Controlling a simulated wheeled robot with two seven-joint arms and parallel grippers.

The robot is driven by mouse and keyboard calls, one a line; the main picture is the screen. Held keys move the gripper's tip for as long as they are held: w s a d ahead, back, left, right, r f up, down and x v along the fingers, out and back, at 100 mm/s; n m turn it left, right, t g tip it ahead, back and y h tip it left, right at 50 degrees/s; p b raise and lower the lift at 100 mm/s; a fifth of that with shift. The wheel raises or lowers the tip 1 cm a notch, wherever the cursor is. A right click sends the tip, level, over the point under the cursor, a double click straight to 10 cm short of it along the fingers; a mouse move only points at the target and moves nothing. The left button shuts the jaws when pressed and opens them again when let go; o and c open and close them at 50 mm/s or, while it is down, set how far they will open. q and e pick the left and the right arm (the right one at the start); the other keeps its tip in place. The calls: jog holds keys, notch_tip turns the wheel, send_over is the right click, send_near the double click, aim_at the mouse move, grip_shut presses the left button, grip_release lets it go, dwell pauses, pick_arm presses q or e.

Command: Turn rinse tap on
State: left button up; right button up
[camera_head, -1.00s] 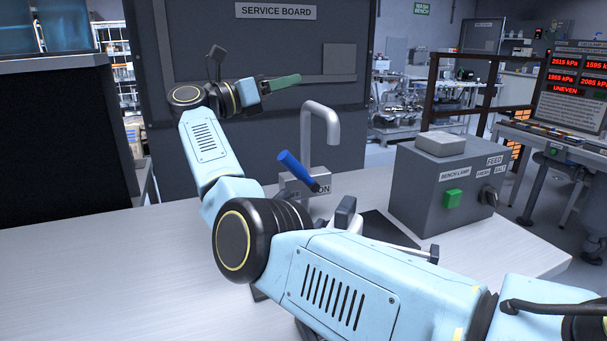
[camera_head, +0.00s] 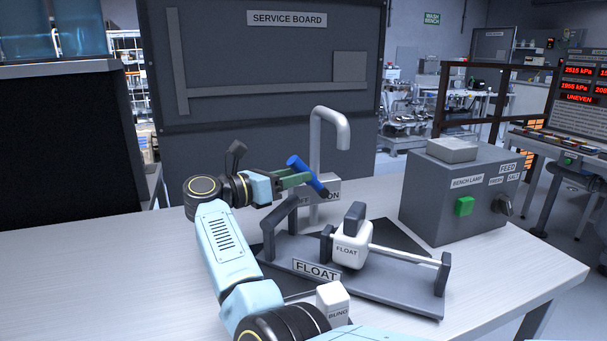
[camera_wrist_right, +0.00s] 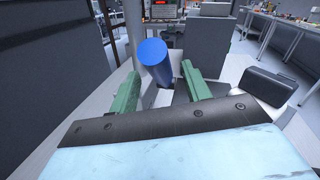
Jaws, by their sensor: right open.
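The rinse tap is a grey gooseneck spout (camera_head: 316,140) rising at the back of the bench. Its blue lever handle (camera_head: 298,165) slants from upper left down to a dark pivot at lower right, in front of a grey label block (camera_head: 331,184) that reads ON; the block's left part is covered. My right gripper (camera_head: 303,179) has green fingers and is at the lever. In the right wrist view the lever (camera_wrist_right: 155,60) stands between the two open fingers (camera_wrist_right: 162,76), with visible gaps on both sides. My left gripper is not in view.
A FLOAT stand (camera_head: 405,287) with a white float block (camera_head: 352,248) on a rod sits in front of the tap. A white BLIND block (camera_head: 333,305) is near my arm. A grey control box (camera_head: 440,200) with a green button stands right. The bench's left is clear.

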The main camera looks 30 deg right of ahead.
jog(key=shift+d, duration=1.55)
grip_shut()
